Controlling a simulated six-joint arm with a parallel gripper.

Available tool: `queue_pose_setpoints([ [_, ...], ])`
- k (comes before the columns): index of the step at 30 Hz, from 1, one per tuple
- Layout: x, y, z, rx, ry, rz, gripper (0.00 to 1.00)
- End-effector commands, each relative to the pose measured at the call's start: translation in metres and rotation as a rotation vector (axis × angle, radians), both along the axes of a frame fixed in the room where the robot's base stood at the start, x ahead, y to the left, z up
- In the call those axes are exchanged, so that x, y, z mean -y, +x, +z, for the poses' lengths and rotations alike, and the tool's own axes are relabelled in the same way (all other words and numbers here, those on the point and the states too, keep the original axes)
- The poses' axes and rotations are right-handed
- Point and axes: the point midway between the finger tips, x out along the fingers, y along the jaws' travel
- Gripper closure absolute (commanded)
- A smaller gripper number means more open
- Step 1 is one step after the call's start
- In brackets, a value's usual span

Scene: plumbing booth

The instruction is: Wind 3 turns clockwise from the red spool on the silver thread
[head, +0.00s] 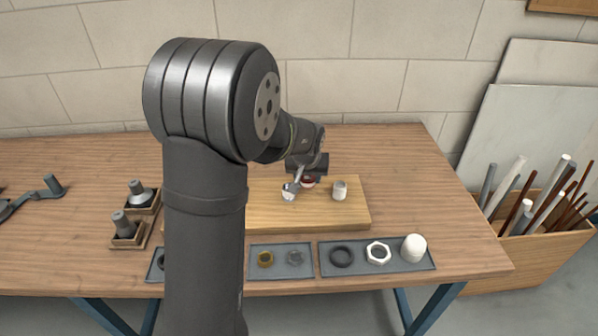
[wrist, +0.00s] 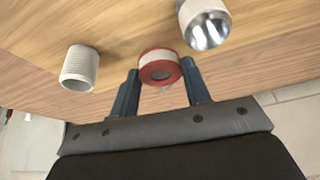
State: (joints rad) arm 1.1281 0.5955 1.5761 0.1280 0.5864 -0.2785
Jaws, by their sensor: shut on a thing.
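The red spool (wrist: 160,68) carries a band of white tape and sits between the two fingers of my gripper (wrist: 161,75), which is shut on it. In the head view the spool (head: 308,182) shows just below my gripper (head: 307,176). The silver thread (wrist: 206,26) is a shiny round stub on the wooden board, beside the spool with a small gap in the wrist view. In the head view the silver thread (head: 289,191) stands left of the spool. I cannot tell whether tape lies on its thread; its far side is hidden.
A white threaded stub (head: 340,190) stands on the board (head: 355,213) right of the spool. Grey trays in front hold a brass ring (head: 265,260), a black ring (head: 342,256), a white nut (head: 378,253) and a white cap (head: 413,248). Dark fittings (head: 126,226) stand at left.

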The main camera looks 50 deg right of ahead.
Motion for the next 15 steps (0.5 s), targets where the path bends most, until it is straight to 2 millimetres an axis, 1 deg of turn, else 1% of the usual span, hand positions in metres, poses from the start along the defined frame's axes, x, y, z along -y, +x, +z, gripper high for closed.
queue_pose_setpoints([
  [1, -0.001, -0.007, 0.000, 0.000, 0.000, -0.003, 0.78],
  [9, -0.016, -0.032, 0.001, 0.000, -0.001, -0.002, 0.78],
  [15, -0.035, -0.044, 0.000, 0.000, 0.000, -0.001, 0.78],
])
